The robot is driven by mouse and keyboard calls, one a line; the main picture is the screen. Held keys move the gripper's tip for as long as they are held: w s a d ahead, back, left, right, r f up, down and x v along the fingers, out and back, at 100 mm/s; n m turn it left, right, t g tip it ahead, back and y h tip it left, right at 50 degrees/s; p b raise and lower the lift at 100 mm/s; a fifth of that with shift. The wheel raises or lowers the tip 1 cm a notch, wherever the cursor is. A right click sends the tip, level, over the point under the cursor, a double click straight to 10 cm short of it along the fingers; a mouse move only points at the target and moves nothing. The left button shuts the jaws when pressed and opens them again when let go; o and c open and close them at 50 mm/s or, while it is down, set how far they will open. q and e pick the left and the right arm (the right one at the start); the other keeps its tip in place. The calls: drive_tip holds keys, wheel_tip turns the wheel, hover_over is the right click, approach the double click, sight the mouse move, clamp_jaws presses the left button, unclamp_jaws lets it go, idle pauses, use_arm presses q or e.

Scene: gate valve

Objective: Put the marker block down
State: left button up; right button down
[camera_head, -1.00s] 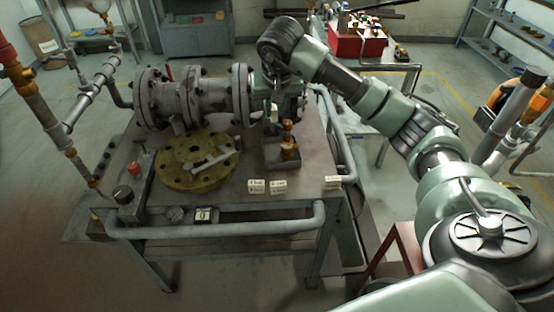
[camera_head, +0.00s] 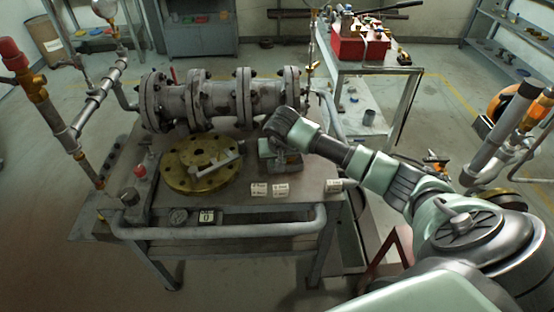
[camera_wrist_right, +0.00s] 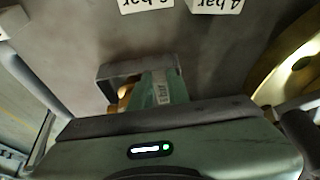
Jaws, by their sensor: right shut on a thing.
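My right gripper (camera_head: 278,152) is low over a small dark tray (camera_head: 294,168) on the workbench, right of the yellow flange. In the right wrist view the gripper (camera_wrist_right: 162,88) is shut on a small pale marker block (camera_wrist_right: 161,95) with "bar" lettering, mostly hidden by the greenish fingers. The tray's grey wall (camera_wrist_right: 122,68) shows just beyond the fingers, and a brass-coloured part (camera_wrist_right: 124,92) is beside them. I cannot tell whether the block touches the tray. My left gripper is not in view.
The flanged pipe assembly (camera_head: 220,100) runs behind. A front rail (camera_head: 220,231) borders the bench.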

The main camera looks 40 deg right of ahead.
drive_tip(key=shift+f, duration=0.2)
drive_tip(key=c, duration=1.3)
unclamp_jaws()
drive_tip(key=shift+c, duration=0.2)
drive_tip(key=shift+r, duration=0.35)
drive_tip(key=b+v, duration=0.1)
drive_tip(key=v, duration=1)
drive_tip(key=shift+s+r, duration=0.2)
drive_tip(key=shift+r, duration=0.1)
drive_tip(key=shift+a, duration=0.1)
